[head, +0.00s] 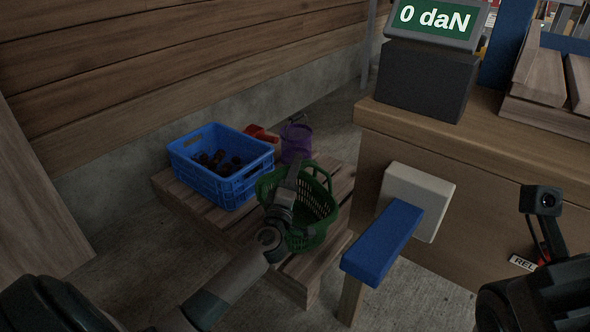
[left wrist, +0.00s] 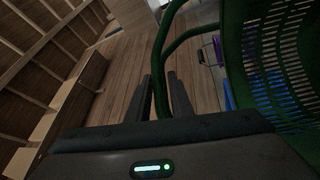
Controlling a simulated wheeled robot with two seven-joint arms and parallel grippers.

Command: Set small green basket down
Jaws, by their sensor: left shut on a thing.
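The small green basket (head: 318,211) is at the front right part of a low wooden pallet (head: 277,262). I cannot tell whether its base touches the slats. My left gripper (head: 290,180) is at the basket's handle, and my wrist hides part of the basket's left side. In the left wrist view the two dark fingers (left wrist: 169,95) are shut on the green handle (left wrist: 160,62), with the basket's slotted wall (left wrist: 270,65) at the right.
A blue crate (head: 222,187) with dark round things in it stands on the pallet behind the basket. A purple bucket (head: 296,142) and a red object (head: 262,134) are beside it.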

